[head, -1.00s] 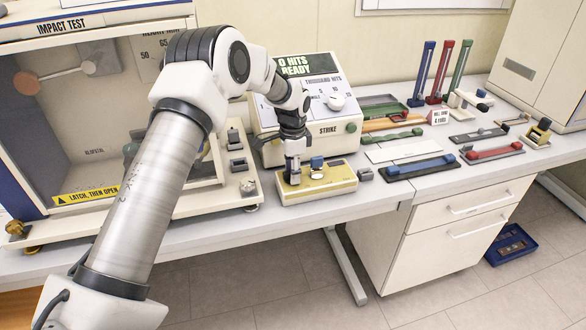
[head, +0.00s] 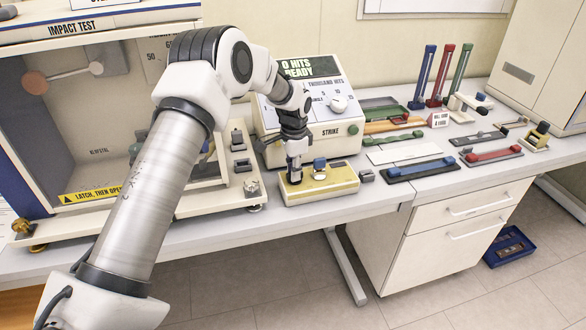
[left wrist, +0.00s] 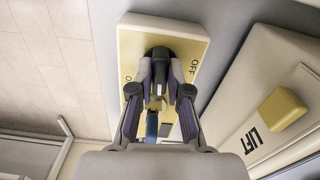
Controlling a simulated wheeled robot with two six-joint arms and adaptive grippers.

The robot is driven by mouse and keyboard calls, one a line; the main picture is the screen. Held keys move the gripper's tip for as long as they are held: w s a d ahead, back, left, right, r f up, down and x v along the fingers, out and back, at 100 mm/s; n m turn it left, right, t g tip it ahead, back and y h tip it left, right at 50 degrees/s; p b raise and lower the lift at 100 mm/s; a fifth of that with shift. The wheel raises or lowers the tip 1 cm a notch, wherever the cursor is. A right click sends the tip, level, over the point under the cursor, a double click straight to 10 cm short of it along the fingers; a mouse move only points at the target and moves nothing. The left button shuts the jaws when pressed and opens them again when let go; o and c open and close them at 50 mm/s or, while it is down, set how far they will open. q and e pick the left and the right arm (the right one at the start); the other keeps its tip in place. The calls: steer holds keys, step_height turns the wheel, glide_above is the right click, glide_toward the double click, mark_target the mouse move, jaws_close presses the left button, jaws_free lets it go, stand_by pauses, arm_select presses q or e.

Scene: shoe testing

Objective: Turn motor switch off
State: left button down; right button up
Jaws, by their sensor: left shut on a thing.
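A low yellow box (head: 342,187) stands on the bench's front edge, with a blue knob (head: 319,164) and a pale round part (head: 319,176) on top. My left gripper (head: 294,180) points down onto the box's left end. In the left wrist view, the yellow box (left wrist: 198,48) shows the word OFF on one side of a dark lever (left wrist: 158,56); the label opposite is mostly hidden. The gripper's fingers (left wrist: 159,92) close around this lever, which I take for the motor switch. The fingers partly hide it. A blue part (left wrist: 152,125) shows between the finger links. My right gripper is not in view.
A strike machine (head: 322,125) with a screen reading READY stands right behind the box. The impact test cabinet (head: 30,120) is on the left. A small grey block (head: 366,176) sits beside the box. Coloured strips and trays lie to the right.

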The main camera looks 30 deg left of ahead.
arm_select(q)
steer(key=n+p, duration=0.1)
steer(key=n, duration=0.2)
steer(key=shift+s+d+p, duration=0.1)
steer(key=shift+p, duration=0.25)
steer(key=n+p, duration=0.1)
steer(key=n, duration=0.3)
steer(key=shift+n+p, duration=0.35)
steer(key=shift+n, duration=0.05)
steer(key=n+p, duration=0.1)
steer(key=n, duration=0.3)
steer(key=n+p, duration=0.1)
steer(key=n, duration=0.3)
steer(key=shift+n, duration=0.4)
steer(key=shift+f+p, duration=0.1)
steer(key=shift+p, duration=0.2)
steer(key=c, duration=1.1)
jaws_free()
steer(key=shift+w+f, duration=0.1)
steer(key=shift+w, duration=0.2)
